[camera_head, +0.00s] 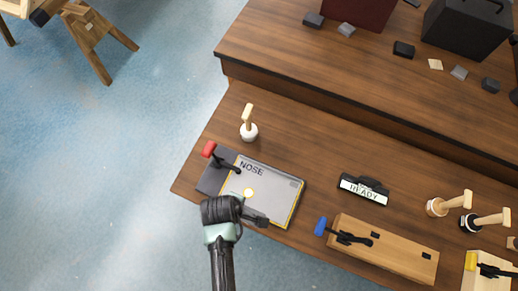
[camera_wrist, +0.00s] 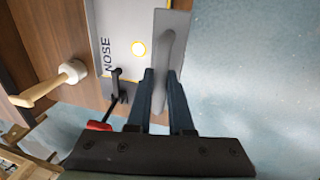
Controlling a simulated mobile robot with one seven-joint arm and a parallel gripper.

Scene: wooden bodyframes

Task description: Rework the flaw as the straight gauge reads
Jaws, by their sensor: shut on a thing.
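A grey panel marked NOSE (camera_head: 275,182), with yellow edges, lies near the table's front left edge; it also shows in the wrist view (camera_wrist: 117,22). A bright yellow-ringed round spot (camera_head: 249,193) is on it, also in the wrist view (camera_wrist: 138,49). A red-handled clamp (camera_head: 209,150) stands at the panel's left end. My gripper (camera_wrist: 163,78) is shut on a flat grey piece with a raised grip (camera_wrist: 181,25), probably the straight gauge. In the wrist view this piece overlaps the panel's edge beside the spot; I cannot tell whether they touch. My gripper (camera_head: 262,220) partly covers the panel's front edge.
A wooden-handled tool with a white base (camera_head: 249,130) stands behind the panel. To the right are a READY sign (camera_head: 363,190), a wooden block (camera_head: 385,255) with a blue-handled clamp (camera_head: 321,227), and more wooden-handled tools (camera_head: 448,204). A raised shelf (camera_head: 370,75) runs behind.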

